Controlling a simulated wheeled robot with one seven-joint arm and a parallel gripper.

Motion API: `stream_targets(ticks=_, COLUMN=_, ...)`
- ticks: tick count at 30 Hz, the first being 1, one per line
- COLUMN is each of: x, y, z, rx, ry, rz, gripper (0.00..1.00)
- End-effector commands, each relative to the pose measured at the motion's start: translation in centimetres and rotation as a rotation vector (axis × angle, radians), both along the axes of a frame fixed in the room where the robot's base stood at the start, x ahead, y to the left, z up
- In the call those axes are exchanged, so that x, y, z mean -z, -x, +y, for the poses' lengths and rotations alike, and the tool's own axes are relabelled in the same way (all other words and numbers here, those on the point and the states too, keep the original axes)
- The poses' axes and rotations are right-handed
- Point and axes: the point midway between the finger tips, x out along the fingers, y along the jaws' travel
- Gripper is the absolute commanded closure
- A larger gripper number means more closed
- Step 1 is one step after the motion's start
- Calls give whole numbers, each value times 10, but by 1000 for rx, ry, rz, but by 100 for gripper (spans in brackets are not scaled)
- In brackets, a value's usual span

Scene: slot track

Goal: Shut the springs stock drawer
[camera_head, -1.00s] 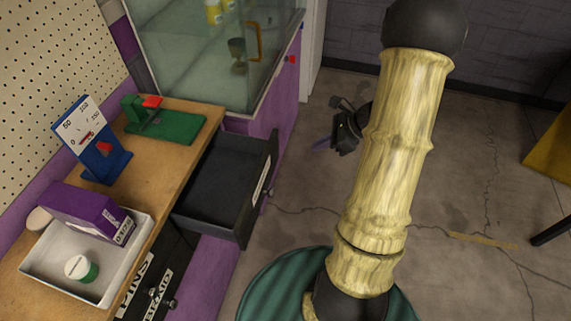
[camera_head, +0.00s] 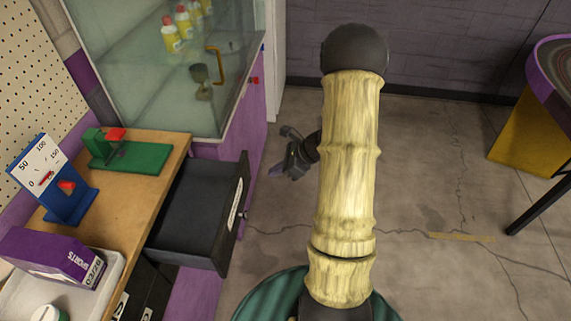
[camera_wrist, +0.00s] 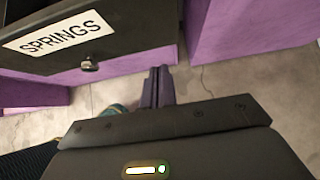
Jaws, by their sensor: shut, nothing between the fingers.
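The springs drawer (camera_head: 203,222) is pulled well out from the purple-sided bench and looks empty inside. In the wrist view its dark front carries a white SPRINGS label (camera_wrist: 59,33) and a small round knob (camera_wrist: 89,64). My gripper (camera_head: 276,170) is beyond the drawer front, to its upper right in the head view, over the floor and not touching it. In the wrist view the purple fingers of my gripper (camera_wrist: 156,86) are together and empty, right of the knob.
The wooden bench top (camera_head: 112,205) holds a blue gauge (camera_head: 66,190), a green fixture (camera_head: 130,155), a purple box (camera_head: 55,258) and a white tray (camera_head: 108,278). A glass cabinet (camera_head: 150,70) stands behind. Another table (camera_head: 530,125) is at far right. The floor between is clear.

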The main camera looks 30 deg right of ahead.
Motion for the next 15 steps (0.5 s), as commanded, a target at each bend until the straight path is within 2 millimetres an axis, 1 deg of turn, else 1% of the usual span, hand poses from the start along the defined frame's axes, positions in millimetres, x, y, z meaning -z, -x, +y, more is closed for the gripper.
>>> stream_targets(ticks=1, x=8, y=-3, z=6, rx=-3, ry=-3, rz=3, gripper=100)
stream_targets(ticks=5, x=24, y=-13, z=20, rx=-4, ry=-1, rz=2, gripper=100)
stream_targets(ticks=6, x=20, y=-18, z=26, rx=-5, ry=0, rz=-1, gripper=100)
stream_targets(ticks=9, x=20, y=-27, z=38, rx=-4, ry=0, rz=-1, gripper=100)
stream_targets(ticks=12, x=21, y=-32, z=46, rx=-4, ry=1, rz=1, gripper=100)
stream_targets(ticks=15, x=21, y=-35, z=50, rx=-2, ry=0, rz=1, gripper=100)
